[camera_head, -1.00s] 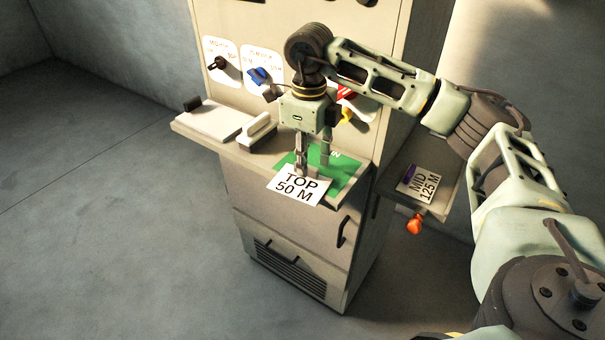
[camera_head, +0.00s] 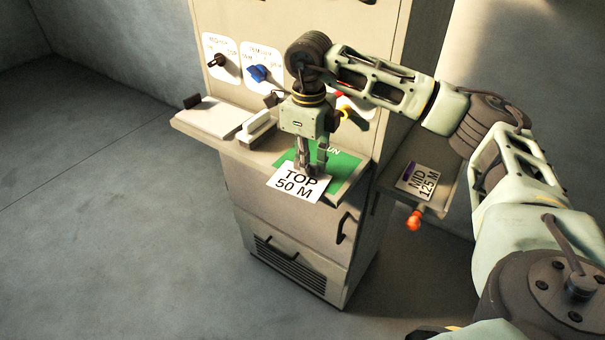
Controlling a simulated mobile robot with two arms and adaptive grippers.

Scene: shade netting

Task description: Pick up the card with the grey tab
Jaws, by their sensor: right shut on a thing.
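A white card reading "TOP 50 M" (camera_head: 298,186) lies at the front edge of a green mat (camera_head: 344,165) on the cabinet's shelf. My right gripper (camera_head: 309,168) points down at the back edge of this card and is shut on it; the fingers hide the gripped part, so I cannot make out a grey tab. The card looks still down at the mat. Another white card, "MID 125 M" (camera_head: 422,183), with a purple tab, lies on the side shelf to the right. My left gripper is not in view.
A white block with a dark grip (camera_head: 208,117) and a pale upright handle piece (camera_head: 257,129) sit on the shelf's left part. Black (camera_head: 217,61) and blue (camera_head: 257,73) knobs are on the panel. An orange knob (camera_head: 413,221) hangs under the side shelf.

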